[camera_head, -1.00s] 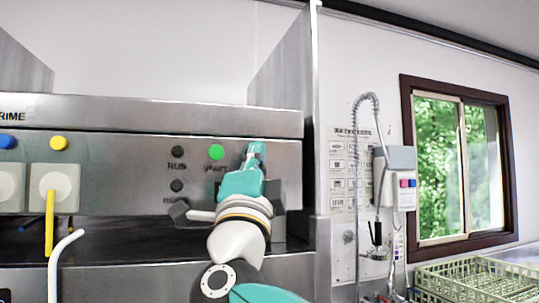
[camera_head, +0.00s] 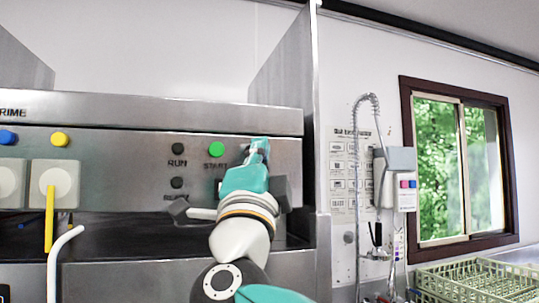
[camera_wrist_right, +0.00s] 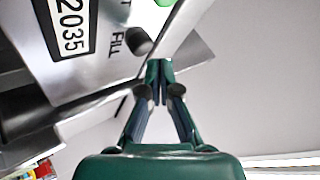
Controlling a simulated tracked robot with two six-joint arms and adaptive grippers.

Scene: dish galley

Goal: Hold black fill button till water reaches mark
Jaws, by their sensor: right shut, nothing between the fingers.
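My right gripper (camera_head: 258,148) is shut and empty in front of the right part of the steel control panel (camera_head: 110,170). In the right wrist view its closed fingertips (camera_wrist_right: 160,68) are close to the black fill button (camera_wrist_right: 139,42), which sticks out beside the FILL label. The tips appear just to one side of the button; I cannot tell whether they touch it. In the head view the gripper hides the fill button. My left gripper is not in view. No water level or mark can be made out.
The green START button (camera_head: 216,149) and black RUN button (camera_head: 178,149) are left of my gripper, with another black knob (camera_head: 177,183) below. A counter display (camera_wrist_right: 72,28) reads 2035. A steel post (camera_head: 321,150) stands to the right, then a spray hose and dish racks (camera_head: 480,278).

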